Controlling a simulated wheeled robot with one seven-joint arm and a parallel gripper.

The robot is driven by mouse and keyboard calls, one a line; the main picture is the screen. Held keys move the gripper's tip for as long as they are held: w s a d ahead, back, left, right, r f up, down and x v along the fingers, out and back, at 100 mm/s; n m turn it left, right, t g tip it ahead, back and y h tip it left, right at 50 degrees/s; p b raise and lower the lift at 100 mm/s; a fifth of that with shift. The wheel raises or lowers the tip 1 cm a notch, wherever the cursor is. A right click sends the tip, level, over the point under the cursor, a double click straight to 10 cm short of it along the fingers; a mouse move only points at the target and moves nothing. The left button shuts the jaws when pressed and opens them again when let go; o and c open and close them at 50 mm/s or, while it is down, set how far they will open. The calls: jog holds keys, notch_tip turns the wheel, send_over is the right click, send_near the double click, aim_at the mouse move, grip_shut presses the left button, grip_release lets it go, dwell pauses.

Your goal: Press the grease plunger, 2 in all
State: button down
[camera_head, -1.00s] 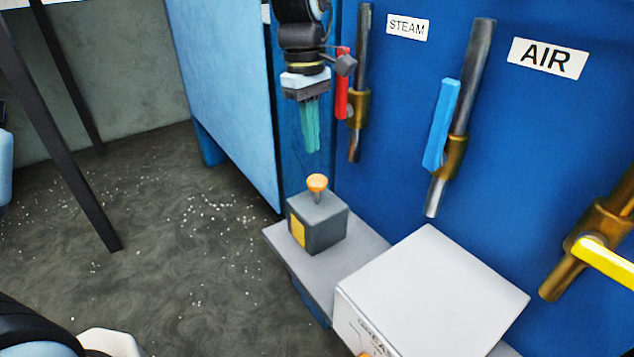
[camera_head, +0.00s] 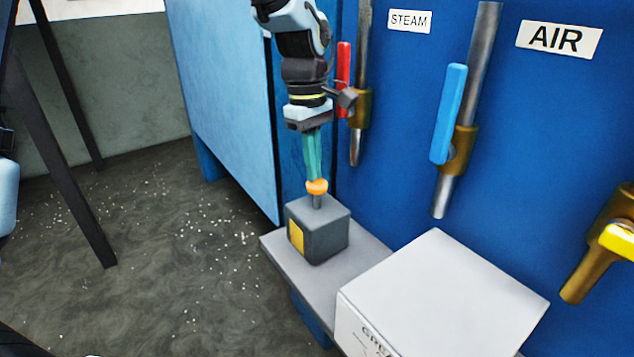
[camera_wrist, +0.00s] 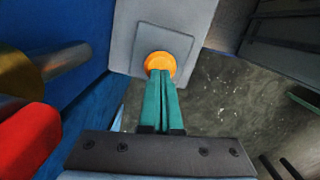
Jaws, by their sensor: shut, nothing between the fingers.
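The grease plunger is an orange knob (camera_head: 317,187) on a short stem above a dark grey box (camera_head: 318,230) with a yellow patch. The stem still shows between knob and box. My gripper (camera_head: 316,177) points down with its green fingers shut and empty, tips at the top of the knob. In the wrist view the shut fingers (camera_wrist: 161,78) reach the orange knob (camera_wrist: 160,64), and the tips overlap its near edge. I cannot tell whether they touch it or hover just above.
The box stands on a grey shelf (camera_head: 275,247). A white box (camera_head: 445,290) sits to its right. Behind are a red valve handle (camera_head: 344,78), a blue handle (camera_head: 449,113) under the AIR sign, and a yellow handle (camera_head: 618,240). Open floor lies left.

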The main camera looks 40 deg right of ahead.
aim_at(313, 185)
notch_tip(313, 185, down, 4)
jog(key=shift+f+b, duration=0.2)
jog(key=shift+b, duration=0.85)
jog(key=shift+w+r+p, duration=0.15)
jog(key=shift+r+p, duration=0.2)
jog(key=shift+w+a+r+p, duration=0.1)
jog(key=shift+w+r+p, duration=0.15)
jog(key=shift+w+p, duration=0.2)
jog(key=shift+w+a+r+p, duration=0.1)
jog(key=shift+w+r+p, duration=0.2)
jog(key=shift+w, duration=0.25)
jog(key=shift+w+f, duration=0.15)
jog(key=shift+w, duration=0.25)
notch_tip(313, 185, up, 11)
jog(key=w+b, duration=0.1)
jog(key=shift+b, duration=0.35)
jog(key=shift+p, duration=0.3)
